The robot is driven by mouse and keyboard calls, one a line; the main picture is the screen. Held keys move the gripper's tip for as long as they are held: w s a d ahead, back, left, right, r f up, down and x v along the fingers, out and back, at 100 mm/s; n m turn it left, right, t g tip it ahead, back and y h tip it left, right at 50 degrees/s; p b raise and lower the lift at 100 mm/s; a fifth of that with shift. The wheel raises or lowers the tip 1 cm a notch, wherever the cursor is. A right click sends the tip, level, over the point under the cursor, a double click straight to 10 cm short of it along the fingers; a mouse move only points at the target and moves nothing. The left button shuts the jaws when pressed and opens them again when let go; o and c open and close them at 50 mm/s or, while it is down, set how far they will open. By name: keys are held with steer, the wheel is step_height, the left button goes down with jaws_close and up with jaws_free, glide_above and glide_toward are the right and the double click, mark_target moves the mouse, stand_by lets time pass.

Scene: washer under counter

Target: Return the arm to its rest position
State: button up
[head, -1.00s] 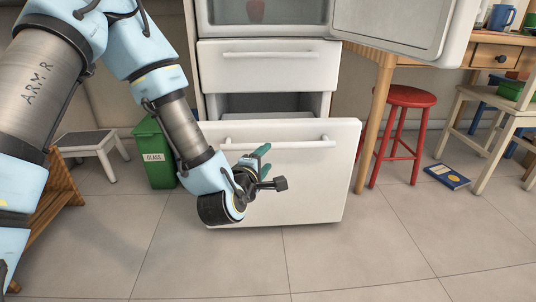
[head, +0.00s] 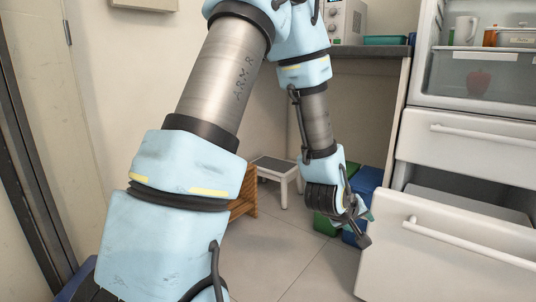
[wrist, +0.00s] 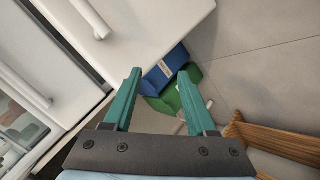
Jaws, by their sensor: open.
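My arm (head: 317,122) reaches down from the top of the head view and ends in my gripper (head: 367,228), just left of the pulled-out lower drawer (head: 450,250). In the wrist view my gripper (wrist: 157,95) shows two green fingers spread wide with nothing between them. The drawer's white front corner (wrist: 150,30) lies just beyond the left finger. Whether my gripper touches the drawer is not clear in the head view, where the fingers are partly hidden by the wrist.
A green bin (head: 325,222) and a blue bin (head: 366,182) stand behind my gripper. A white step stool (head: 277,170) and a wooden rack (head: 243,200) are farther left. Tiled floor (head: 290,260) is clear in front.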

steer(key=w+a+r+m+g+y+p, duration=0.1)
steer(key=a+r+y, duration=0.1)
steer(key=a, duration=0.7)
steer(key=a+r+g+y+p, duration=0.1)
steer(key=a+r+y, duration=0.2)
steer(key=a, duration=0.6)
steer(key=s+a+r+m+g+y+p, duration=0.1)
steer(key=s+a+r, duration=0.15)
steer(key=a, duration=0.45)
steer(key=s+a+r+g+y, duration=0.1)
steer(key=s+a+r+g, duration=0.1)
steer(key=s+a, duration=0.3)
step_height(320, 180, up, 38)
steer(key=a+p, duration=0.1)
steer(key=p, duration=3.7)
steer(key=shift+w+a+f, duration=0.15)
steer(key=shift+w+f, duration=0.1)
steer(key=shift+w, duration=0.2)
